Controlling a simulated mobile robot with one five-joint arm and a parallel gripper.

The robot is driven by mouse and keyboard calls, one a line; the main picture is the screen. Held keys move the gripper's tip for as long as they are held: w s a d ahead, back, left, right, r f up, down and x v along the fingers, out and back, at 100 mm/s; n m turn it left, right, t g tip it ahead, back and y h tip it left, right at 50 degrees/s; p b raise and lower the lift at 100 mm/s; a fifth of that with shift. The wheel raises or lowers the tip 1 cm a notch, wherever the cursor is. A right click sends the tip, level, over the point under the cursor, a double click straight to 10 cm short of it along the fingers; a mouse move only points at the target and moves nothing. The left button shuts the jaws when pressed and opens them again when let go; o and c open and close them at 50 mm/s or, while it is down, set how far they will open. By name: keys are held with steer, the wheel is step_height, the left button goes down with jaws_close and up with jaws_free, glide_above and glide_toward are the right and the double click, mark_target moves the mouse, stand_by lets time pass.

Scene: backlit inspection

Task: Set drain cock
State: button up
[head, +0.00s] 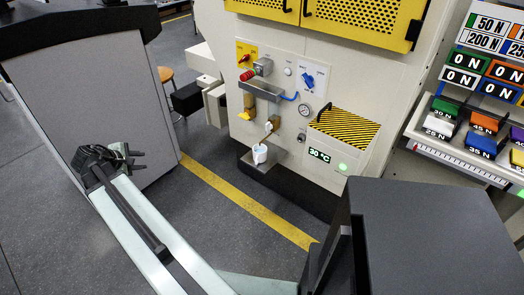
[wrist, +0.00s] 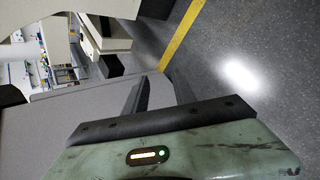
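On the front of the cream machine, a small brass-coloured fitting with a white part (head: 270,126) looks like the drain cock. Its exact setting is too small to tell. A white cup (head: 259,153) stands below it on a small dark ledge. My gripper (head: 140,160) is at the left in the head view, well away from the cock and in front of the grey cabinet side. In the wrist view my gripper (wrist: 158,88) shows two dark fingers apart with nothing between them. The cock cannot be made out in the wrist view.
A grey cabinet (head: 115,110) stands left. A rack of coloured weights (head: 480,125) is right. Floor between is clear.

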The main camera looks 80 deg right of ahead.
steer(key=s+d+f+n+g+h+b, duration=0.1)
steer(key=s+d+f+h+b, duration=0.2)
steer(key=s+d, duration=0.4)
steer(key=s+d+f+n+g+b, duration=0.1)
steer(key=s+d+f+g+b, duration=0.1)
steer(key=s+d+f+b, duration=0.5)
steer(key=n+g+h+b, duration=0.45)
steer(key=n+b, duration=0.25)
steer(key=b, duration=0.5)
glide_toward(268, 128)
steer(key=d+r, duration=0.1)
steer(key=d, duration=0.1)
steer(key=x, duration=0.7)
steer(key=shift+y, duration=0.35)
steer(key=shift+g, duration=0.25)
jaws_close()
steer(key=shift+a+f, duration=0.1)
steer(key=shift+a, duration=0.05)
